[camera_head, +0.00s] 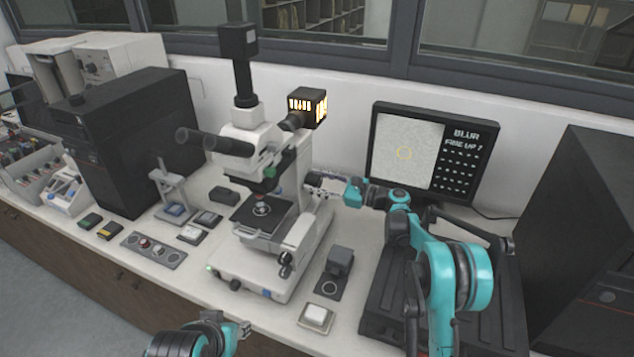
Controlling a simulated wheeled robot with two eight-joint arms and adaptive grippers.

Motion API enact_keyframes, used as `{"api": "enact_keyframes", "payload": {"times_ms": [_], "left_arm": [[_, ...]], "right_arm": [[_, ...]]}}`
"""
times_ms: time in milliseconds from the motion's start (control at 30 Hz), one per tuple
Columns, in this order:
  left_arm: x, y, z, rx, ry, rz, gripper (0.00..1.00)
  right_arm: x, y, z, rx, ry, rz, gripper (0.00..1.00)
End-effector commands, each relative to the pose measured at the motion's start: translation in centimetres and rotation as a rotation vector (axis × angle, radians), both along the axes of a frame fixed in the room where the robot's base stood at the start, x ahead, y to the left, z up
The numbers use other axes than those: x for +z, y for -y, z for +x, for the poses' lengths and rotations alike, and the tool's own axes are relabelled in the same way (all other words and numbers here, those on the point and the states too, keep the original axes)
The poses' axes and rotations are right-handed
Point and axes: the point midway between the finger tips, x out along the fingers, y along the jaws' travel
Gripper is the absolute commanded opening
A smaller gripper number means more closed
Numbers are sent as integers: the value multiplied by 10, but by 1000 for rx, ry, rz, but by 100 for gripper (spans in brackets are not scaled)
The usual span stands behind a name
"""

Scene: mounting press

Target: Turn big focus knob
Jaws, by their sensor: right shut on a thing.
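The white microscope (305,232) stands in the middle of the bench, with black eyepieces, a dark stage (250,218) and a camera on top. My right gripper (316,182) reaches in from the right and is shut on a small dark knob-like part at the right side of the microscope's upright; the fingers largely hide this part. A stacked pair of black focus knobs (286,262) shows lower on the right side of the base, clear of both grippers. My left gripper (246,329) is low at the front, apart from the microscope; its finger opening is unclear.
A monitor (402,150) behind my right arm reads "BLUR" and "FINE UP ?". A black block (340,261) and a white-topped square (316,317) lie right of the base. A black computer tower (140,135) and small devices fill the left.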

Motion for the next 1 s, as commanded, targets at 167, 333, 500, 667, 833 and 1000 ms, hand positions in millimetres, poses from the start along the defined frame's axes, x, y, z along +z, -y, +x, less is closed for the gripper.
{"api": "enact_keyframes", "payload": {"times_ms": [167, 333, 500, 667, 833, 1000], "left_arm": [[1, 0, 0, 0, 0, 0, 38], [1, 0, 0, 0, 0, 0, 38], [1, 0, 0, 0, 0, 0, 38], [1, 0, 0, 0, 0, 0, 38], [1, 0, 0, 0, 0, 0, 38], [1, 0, 0, 0, 0, 0, 38]], "right_arm": [[-1, 0, 0, -1, -96, 37, 15], [-1, 0, 1, 0, -155, 62, 15], [-1, 0, 1, 0, -186, 75, 15], [-1, 0, 1, 1, -195, 79, 15], [-1, 0, 0, 1, -194, 77, 15], [-1, 0, 0, 2, -194, 77, 56]]}}
